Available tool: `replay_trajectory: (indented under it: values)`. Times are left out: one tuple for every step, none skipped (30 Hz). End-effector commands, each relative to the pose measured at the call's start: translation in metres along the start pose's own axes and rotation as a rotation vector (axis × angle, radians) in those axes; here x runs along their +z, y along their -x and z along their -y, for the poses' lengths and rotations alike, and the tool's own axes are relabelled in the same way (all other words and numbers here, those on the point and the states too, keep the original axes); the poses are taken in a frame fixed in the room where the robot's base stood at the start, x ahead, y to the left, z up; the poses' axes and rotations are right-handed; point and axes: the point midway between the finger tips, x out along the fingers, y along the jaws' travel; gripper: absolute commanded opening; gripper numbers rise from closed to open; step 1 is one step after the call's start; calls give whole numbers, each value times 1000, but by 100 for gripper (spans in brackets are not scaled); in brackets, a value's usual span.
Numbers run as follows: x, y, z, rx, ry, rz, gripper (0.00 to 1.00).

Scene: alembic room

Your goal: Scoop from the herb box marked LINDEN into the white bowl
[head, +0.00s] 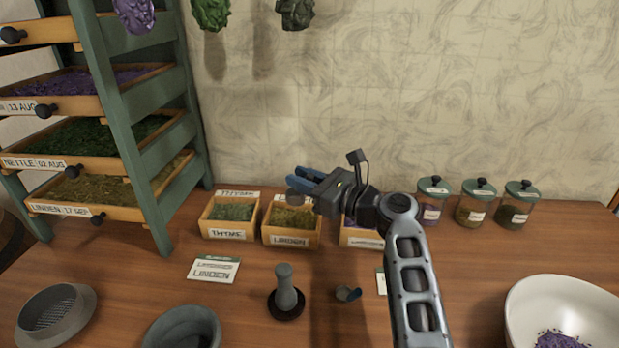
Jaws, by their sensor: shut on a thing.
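The herb box marked LINDEN (290,241) is a small open wooden box of yellow-green herb on the table, between the THYME box and a third box. My gripper (302,184), with blue fingers, is above the LINDEN box's back edge. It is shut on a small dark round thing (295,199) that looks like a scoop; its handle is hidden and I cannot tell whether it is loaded. The white bowl (527,298) stands at the lower right, cut off by the picture edge, with purple herb inside.
The THYME box (228,234) is left of LINDEN; a box of purple herb (361,241) is partly behind my arm. Lidded jars (475,205) line the back right.

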Motion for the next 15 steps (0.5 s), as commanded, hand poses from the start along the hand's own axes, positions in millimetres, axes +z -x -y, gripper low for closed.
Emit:
replay_trajectory:
  values:
    - [-7,0,-1,0,0,0,0]
    - [-9,0,-1,0,0,0,0]
    - [-12,0,-1,0,0,0,0]
    - [-14,0,-2,0,0,0,0]
    - [-17,0,-2,0,0,0,0]
    - [-20,0,-2,-1,0,0,0]
    - [-22,0,-2,-1,0,0,0]
    - [-24,0,-3,-1,0,0,0]
    - [-27,0,-3,-1,0,0,0]
    - [-29,0,-3,-1,-1,0,0]
    - [-30,0,-3,-1,-1,0,0]
    - [-33,0,-4,-1,0,0,0]
    - [-36,0,-4,-1,0,0,0]
    - [-38,0,-4,-1,0,0,0]
    - [-41,0,-5,-1,0,0,0]
